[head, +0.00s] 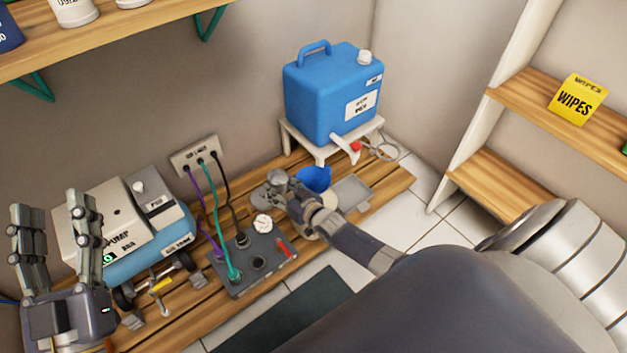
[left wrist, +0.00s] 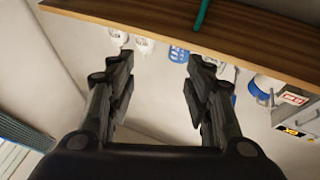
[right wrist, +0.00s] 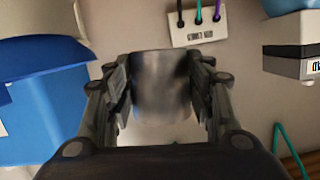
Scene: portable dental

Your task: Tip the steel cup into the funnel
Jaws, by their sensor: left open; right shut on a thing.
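The steel cup (head: 277,177) is held by my right gripper (head: 283,190) above the wooden slatted bench. In the right wrist view the cup (right wrist: 161,88) sits between the two fingers and looks roughly upright. A blue funnel (head: 316,179) is just right of the cup and gripper in the head view, partly hidden by my right gripper. The cup is beside the funnel, not visibly over it. My left gripper (head: 54,207) is open and empty, fingers pointing up, in front of the pump unit at the left.
A blue water tank (head: 330,95) stands on a white stand behind the funnel. A grey panel with a gauge and hoses (head: 255,262) lies left of my right arm. The pump unit (head: 130,225) is at the left. A wooden shelf (head: 110,38) overhangs the upper left.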

